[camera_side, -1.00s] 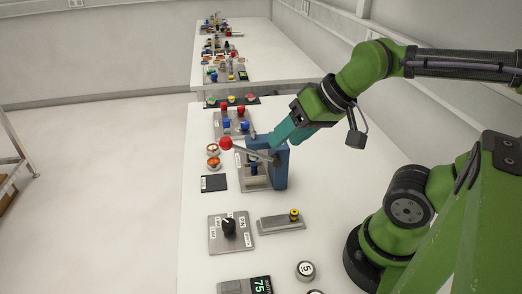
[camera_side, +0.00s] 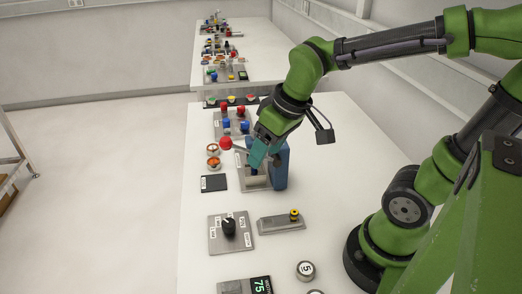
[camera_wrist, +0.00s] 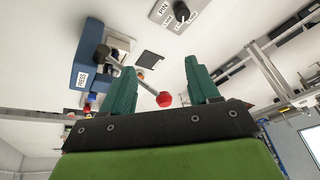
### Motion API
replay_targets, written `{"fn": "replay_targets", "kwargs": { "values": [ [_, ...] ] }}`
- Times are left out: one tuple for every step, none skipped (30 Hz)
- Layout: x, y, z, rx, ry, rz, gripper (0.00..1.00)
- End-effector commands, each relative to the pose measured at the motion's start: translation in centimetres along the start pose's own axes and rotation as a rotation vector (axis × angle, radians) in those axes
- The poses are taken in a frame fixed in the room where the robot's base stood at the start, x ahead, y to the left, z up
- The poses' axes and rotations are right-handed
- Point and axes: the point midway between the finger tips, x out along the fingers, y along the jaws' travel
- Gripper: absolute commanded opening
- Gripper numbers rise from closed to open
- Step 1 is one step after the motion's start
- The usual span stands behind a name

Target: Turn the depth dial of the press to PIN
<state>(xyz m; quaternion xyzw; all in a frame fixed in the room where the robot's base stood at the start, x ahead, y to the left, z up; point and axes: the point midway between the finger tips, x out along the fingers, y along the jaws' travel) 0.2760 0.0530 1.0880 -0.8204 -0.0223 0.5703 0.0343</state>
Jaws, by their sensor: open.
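The dial is a black knob (camera_side: 229,228) on a grey plate with white labels around it. It also shows at the top edge of the wrist view (camera_wrist: 181,12), where a PIN label is readable beside it. I cannot tell surely which label it points at. The blue press (camera_side: 281,165) stands farther back, with a red-ended lever; its PRESS label shows in the wrist view (camera_wrist: 83,75). My gripper (camera_side: 257,164), with teal fingers, is over the press, well away from the dial.
A black pad (camera_side: 214,183) and two orange-topped round pieces (camera_side: 213,157) lie left of the press. A grey block with a yellow button (camera_side: 294,215) sits right of the dial. A 75 display (camera_side: 260,286) and a round 5 piece (camera_side: 305,269) are nearer.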

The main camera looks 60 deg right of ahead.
Motion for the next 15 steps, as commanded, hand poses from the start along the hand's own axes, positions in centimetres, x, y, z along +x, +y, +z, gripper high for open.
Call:
{"fn": "replay_targets", "kwargs": {
  "values": [
    [1.4, -0.8, -0.7, -0.156, -0.072, 0.01, 0.6],
    [2.0, -1.4, -1.1, -0.261, -0.11, 0.009, 0.6],
    [2.9, -2.1, -1.5, -0.408, -0.159, 0.0, 0.6],
    [3.5, -2.7, -1.9, -0.524, -0.191, -0.013, 0.6],
    [4.0, -3.3, -2.2, -0.638, -0.222, -0.03, 0.6],
    [4.7, -4.1, -2.6, -0.785, -0.256, -0.057, 0.6],
    [5.1, -4.7, -2.8, -0.892, -0.277, -0.08, 0.6],
    [5.4, -5.2, -3.1, -0.996, -0.294, -0.104, 0.6],
    [5.8, -5.8, -3.4, -1.126, -0.311, -0.135, 0.6],
    [5.9, -6.2, -3.6, -1.216, -0.319, -0.156, 0.6],
    [6.0, -6.6, -3.8, -1.301, -0.325, -0.177, 0.6],
    [6.0, -7.0, -4.0, -1.403, -0.328, -0.198, 0.6],
    [5.9, -7.2, -4.2, -1.47, -0.328, -0.211, 0.6],
    [5.7, -7.4, -4.3, -1.53, -0.328, -0.219, 0.6],
    [5.4, -7.5, -4.5, -1.596, -0.325, -0.225, 0.6]
  ]
}}
